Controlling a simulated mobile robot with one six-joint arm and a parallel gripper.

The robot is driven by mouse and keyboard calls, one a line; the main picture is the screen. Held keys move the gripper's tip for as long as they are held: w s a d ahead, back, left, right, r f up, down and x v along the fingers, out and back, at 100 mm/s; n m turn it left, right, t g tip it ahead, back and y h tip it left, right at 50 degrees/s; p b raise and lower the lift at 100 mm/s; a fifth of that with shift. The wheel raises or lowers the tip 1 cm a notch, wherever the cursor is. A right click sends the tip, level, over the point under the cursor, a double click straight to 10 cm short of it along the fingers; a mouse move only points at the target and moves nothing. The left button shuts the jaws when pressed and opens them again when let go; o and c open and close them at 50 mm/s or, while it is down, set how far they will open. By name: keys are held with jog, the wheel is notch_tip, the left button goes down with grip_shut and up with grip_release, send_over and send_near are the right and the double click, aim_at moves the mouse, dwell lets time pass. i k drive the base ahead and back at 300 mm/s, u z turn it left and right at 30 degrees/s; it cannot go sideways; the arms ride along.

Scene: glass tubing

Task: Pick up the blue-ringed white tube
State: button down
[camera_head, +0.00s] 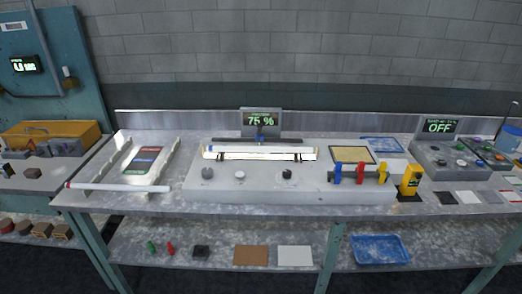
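A long white tube (262,149) lies level across the grey bench device in the middle of the table, with a small blue mark near its left end. A bright glowing strip shows just below it. A second white tube (120,187) lies at the table's front left and has a red mark at its left end. My gripper does not show in this view.
A grey device body (230,190) with several knobs bears the tube, with a "75 %" display (261,120) behind it. A left rack (165,160) stands beside it. Red, blue and yellow clamps (361,172) and a yellow block (410,181) stand to the right. A lower shelf holds a blue tray (380,262).

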aim_at(227, 148)
jog(key=u, duration=0.45)
jog(key=k, duration=1.35)
jog(key=u, duration=1.1)
jog(key=i, duration=1.6)
jog(key=z, duration=0.05)
